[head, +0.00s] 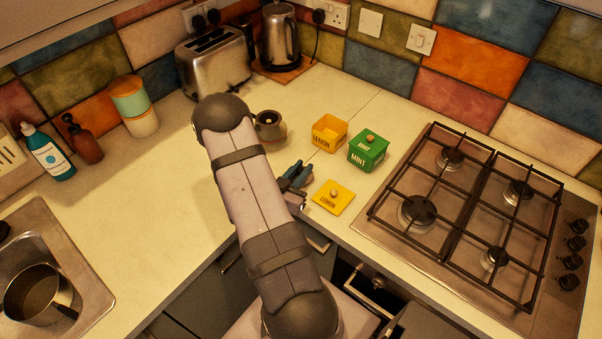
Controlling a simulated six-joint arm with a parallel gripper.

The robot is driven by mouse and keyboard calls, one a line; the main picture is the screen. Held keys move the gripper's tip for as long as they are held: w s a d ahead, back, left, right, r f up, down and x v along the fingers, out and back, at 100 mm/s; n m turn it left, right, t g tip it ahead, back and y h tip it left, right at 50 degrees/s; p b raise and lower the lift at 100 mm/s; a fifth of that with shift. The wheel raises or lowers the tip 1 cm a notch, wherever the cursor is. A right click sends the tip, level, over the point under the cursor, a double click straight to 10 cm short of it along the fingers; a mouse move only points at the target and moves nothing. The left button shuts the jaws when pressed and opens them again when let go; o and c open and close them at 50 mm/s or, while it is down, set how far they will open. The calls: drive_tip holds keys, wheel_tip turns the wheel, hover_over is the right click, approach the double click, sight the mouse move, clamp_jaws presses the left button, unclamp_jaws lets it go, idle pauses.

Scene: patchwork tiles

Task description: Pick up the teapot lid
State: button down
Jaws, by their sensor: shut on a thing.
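My gripper (296,175) shows as dark blue fingers beside my arm, just above the counter. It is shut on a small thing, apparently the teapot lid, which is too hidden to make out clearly. A small dark round pot (269,127), perhaps the teapot, stands behind my gripper, partly covered by my arm. Its top looks open and dark. No teapot lid shows elsewhere in the head view.
The yellow LEMON lid (333,203) lies in front. A gas hob (465,220) is at right, a toaster (213,60) and kettle (279,38) behind. The left counter has free room.

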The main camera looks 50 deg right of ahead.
sight(301, 168)
drive_tip(key=shift+w+r+b, duration=0.1)
drive_tip(key=shift+r+b, duration=0.25)
drive_tip(key=shift+r, duration=3.55)
